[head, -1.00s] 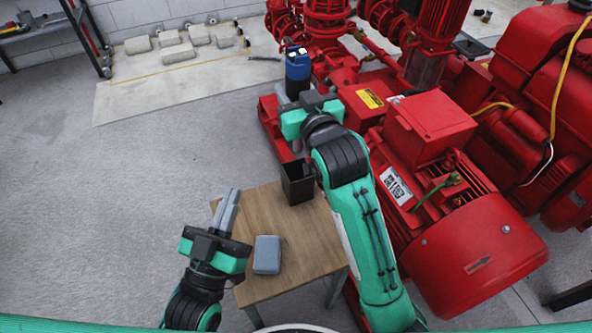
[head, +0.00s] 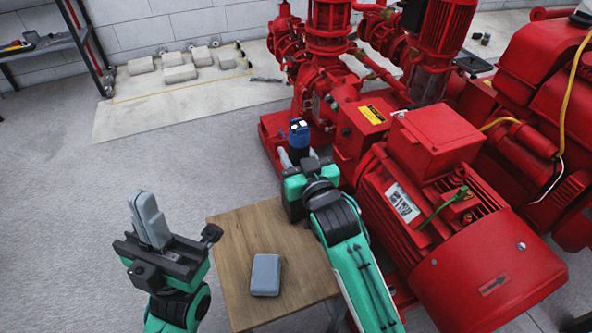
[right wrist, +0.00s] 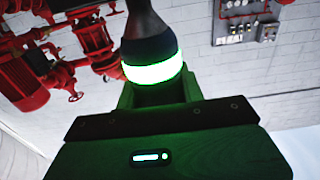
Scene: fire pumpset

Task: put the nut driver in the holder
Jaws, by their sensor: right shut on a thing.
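The nut driver (head: 299,135), blue with a black lower part, stands up out of my right gripper (head: 303,165). That gripper is shut on it above the far edge of the table. The holder is not visible now; the right gripper and forearm cover that far corner of the table. The right wrist view shows a green housing and a dark round part with a glowing ring; I cannot tell whether that part belongs to the driver.
A grey case (head: 265,275) lies on the small wooden table (head: 232,245). The red pumpset (head: 430,185) stands close behind and right of the right arm. The floor (head: 60,190) left of the table is clear. A shelf (head: 35,48) stands at the far left.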

